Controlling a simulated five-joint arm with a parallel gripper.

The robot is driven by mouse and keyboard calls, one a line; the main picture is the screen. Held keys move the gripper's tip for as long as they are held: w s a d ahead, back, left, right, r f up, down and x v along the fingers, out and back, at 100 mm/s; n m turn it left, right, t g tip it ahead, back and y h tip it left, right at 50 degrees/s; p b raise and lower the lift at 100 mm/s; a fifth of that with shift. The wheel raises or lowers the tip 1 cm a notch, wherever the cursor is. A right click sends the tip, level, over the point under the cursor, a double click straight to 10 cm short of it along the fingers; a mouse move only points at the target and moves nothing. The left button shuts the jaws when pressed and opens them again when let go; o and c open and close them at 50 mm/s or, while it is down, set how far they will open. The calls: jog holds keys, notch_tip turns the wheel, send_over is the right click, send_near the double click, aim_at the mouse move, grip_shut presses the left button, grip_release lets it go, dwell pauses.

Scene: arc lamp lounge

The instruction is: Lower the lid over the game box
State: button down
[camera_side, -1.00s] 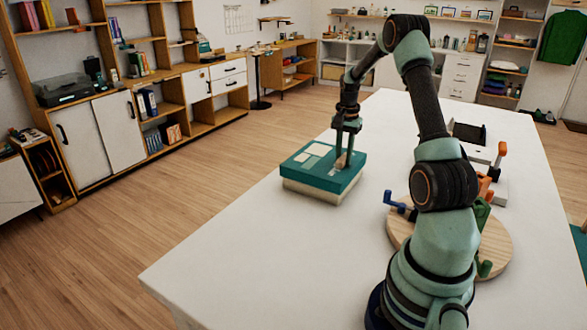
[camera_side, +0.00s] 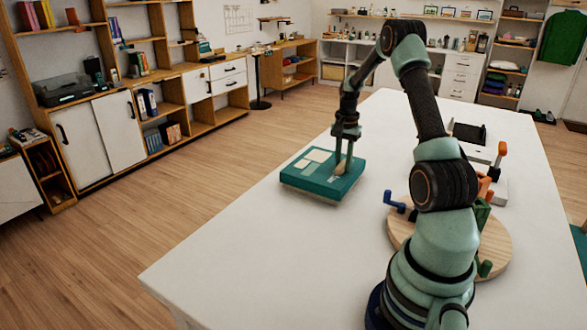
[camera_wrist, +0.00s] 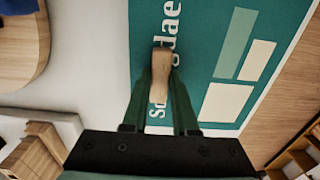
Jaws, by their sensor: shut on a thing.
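The teal lid (camera_side: 310,184) with pale rectangles on top sits over the game box on the white table. Only a thin pale strip of the box (camera_side: 322,202) may show below the lid's edge in the side view; the rest is hidden. A wooden knob (camera_side: 342,168) stands on the lid. My gripper (camera_side: 343,160) points down and is shut on the knob. In the wrist view the fingers of my gripper (camera_wrist: 162,85) hold the knob (camera_wrist: 164,60) from both sides, above the lid's printed lettering (camera_wrist: 225,70).
A round wooden board (camera_side: 405,232) with coloured pegs, one blue (camera_side: 394,202), lies on the table to the right. A dark tray (camera_side: 469,132) and white items stand behind it. The near left of the table (camera_side: 240,260) is clear.

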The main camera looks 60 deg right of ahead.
jog(key=shift+f, duration=0.15)
jog(key=c, duration=0.6)
grip_release()
notch_tip(320, 180, up, 12)
